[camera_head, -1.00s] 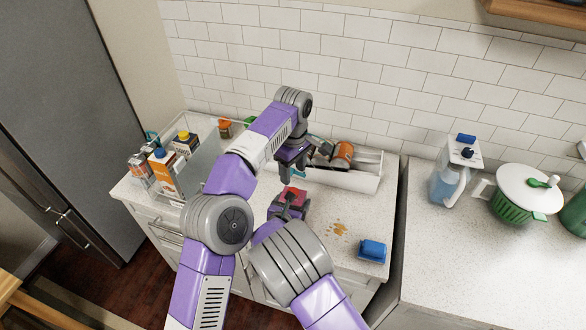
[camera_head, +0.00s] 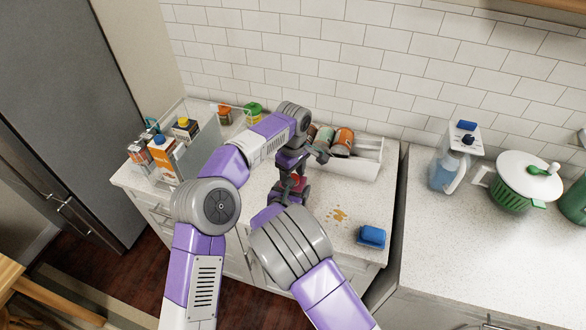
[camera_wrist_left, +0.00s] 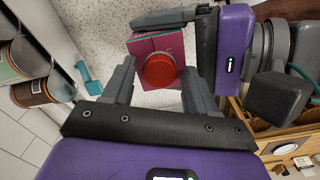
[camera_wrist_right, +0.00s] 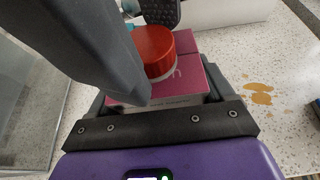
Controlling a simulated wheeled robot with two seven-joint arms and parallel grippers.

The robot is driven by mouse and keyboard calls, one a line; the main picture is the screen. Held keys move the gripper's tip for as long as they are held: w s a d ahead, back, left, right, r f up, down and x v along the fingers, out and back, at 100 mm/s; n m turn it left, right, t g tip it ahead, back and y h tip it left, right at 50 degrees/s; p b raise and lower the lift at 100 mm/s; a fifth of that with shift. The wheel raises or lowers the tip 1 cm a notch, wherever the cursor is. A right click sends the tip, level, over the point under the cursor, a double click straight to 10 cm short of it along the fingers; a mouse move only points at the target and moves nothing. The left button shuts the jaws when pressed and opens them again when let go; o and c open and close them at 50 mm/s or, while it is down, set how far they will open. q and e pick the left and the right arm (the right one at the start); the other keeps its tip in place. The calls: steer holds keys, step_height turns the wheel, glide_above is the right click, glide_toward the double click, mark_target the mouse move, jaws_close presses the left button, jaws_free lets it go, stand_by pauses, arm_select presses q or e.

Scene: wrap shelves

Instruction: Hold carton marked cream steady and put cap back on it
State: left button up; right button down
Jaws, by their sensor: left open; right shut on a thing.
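A magenta carton stands on the counter below my grippers. Its magenta top (camera_wrist_left: 143,46) shows in the left wrist view and also in the right wrist view (camera_wrist_right: 192,78); its printing is too small to read. A round red cap (camera_wrist_right: 152,52) with a pale lower rim sits on the carton's top; whether it is fully seated I cannot tell. My right gripper (camera_head: 291,190) is shut on the carton's body from the near side. My left gripper (camera_head: 293,168) is open just above, its fingers on either side of the cap (camera_wrist_left: 159,70) and apart from it.
A clear bin (camera_head: 197,151) with several cartons stands at the left. A white rack (camera_head: 361,171) with cans lies behind the grippers. A brown spill (camera_head: 338,214) and blue sponge (camera_head: 371,237) are at right. Bare counter surrounds the spill.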

arm_select(q)
jaws_close()
steer(key=m, duration=1.7)
steer(key=shift+m, duration=0.4)
steer(key=m, duration=0.6)
steer(key=shift+f+m, duration=0.1)
steer(key=shift+m, duration=0.2)
steer(key=shift+o, duration=0.7)
jaws_free()
step_height(320, 180, up, 8)
steer(key=shift+f, duration=0.2)
